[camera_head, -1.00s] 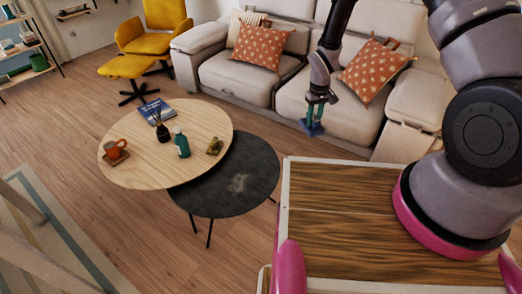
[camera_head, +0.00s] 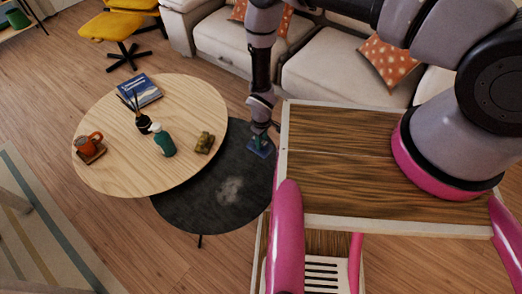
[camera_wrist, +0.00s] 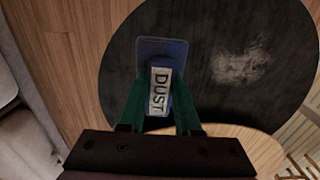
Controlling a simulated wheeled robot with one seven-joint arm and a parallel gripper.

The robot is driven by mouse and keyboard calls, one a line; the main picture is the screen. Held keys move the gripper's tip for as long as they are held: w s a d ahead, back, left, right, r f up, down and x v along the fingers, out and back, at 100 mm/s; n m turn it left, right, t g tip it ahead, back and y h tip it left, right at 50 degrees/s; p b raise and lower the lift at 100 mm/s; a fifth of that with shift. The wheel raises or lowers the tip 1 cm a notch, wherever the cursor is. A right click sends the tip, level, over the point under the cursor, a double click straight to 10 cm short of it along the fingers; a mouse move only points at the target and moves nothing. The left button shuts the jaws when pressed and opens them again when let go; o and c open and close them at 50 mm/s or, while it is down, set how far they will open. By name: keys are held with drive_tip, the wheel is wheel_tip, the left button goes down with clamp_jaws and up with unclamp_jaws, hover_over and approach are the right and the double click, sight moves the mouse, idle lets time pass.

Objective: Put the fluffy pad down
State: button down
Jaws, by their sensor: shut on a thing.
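The fluffy pad is a blue block with a white label reading "DUST" (camera_wrist: 158,48). My gripper (camera_wrist: 160,104) is shut on it, with a green finger on either side. In the head view the pad (camera_head: 262,152) hangs from my gripper (camera_head: 260,141) over the right edge of the black round table (camera_head: 190,212). The wrist view shows the black tabletop (camera_wrist: 225,110) behind the pad. A pale dusty smudge (camera_head: 230,190) lies on this tabletop, beside the pad. I cannot tell how high the pad is above the table.
A higher wooden round table (camera_head: 185,100) overlaps the black one. It carries a book (camera_head: 139,90), a teal bottle (camera_head: 164,141), a reed diffuser (camera_head: 143,123), an orange mug (camera_head: 90,143) and a small olive-coloured object (camera_head: 204,142). A beige sofa (camera_head: 310,75) stands behind.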

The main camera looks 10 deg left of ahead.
wheel_tip(320, 180, down, 10)
drive_tip(key=shift+r, duration=0.25)
drive_tip(key=shift+f, duration=0.1)
drive_tip(key=c, duration=0.6)
unclamp_jaws()
wheel_tip(320, 180, up, 12)
drive_tip(key=shift+r, duration=0.1)
drive_tip(key=shift+w+r, duration=0.1)
